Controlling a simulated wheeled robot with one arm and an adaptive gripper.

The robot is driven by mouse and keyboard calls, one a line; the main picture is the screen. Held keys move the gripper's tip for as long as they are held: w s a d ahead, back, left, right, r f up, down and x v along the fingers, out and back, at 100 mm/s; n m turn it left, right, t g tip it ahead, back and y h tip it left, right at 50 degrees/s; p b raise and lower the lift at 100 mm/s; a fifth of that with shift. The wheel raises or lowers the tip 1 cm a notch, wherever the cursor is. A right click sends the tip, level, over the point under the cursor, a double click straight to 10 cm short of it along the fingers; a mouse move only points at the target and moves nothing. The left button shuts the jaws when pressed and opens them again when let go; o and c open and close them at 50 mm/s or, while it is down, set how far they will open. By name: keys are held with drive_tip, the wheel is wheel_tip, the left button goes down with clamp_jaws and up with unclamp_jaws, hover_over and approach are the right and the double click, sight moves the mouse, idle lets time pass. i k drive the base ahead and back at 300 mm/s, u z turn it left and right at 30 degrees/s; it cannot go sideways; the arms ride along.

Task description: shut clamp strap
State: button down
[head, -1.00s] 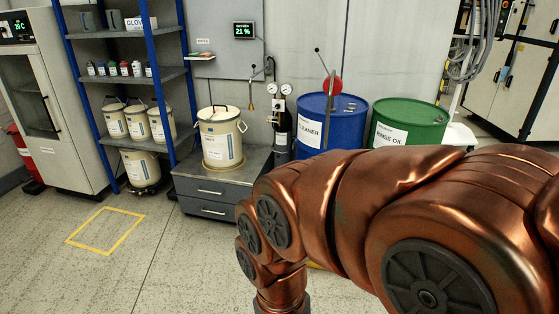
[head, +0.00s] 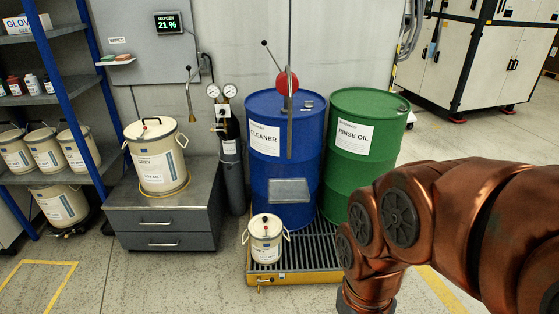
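A blue drum (head: 262,181) labelled CLEANER stands upright on a sump pallet. On its top is a red round pump head (head: 287,82) with a thin lever angled up to the left. A grey upright bar (head: 290,128) passes in front of the red head and down the drum's front. I cannot tell for certain which part is the clamp strap, or whether it is open. My copper arm fills the lower right of the head view, in front of the drums' right side. My gripper is not in view.
A green drum (head: 362,170) stands beside the blue one. A small pail (head: 266,250) stands on the yellow-edged pallet (head: 300,279). A grey cabinet (head: 150,224) bearing a large pail (head: 160,172) and a gas cylinder (head: 230,165) are to the left. Floor at lower left is clear.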

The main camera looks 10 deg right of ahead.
sight(229, 168)
drive_tip(key=z, duration=0.25)
drive_tip(key=i, duration=0.75)
drive_tip(key=u, duration=0.55)
drive_tip(key=i, duration=0.75)
drive_tip(key=u, duration=0.7)
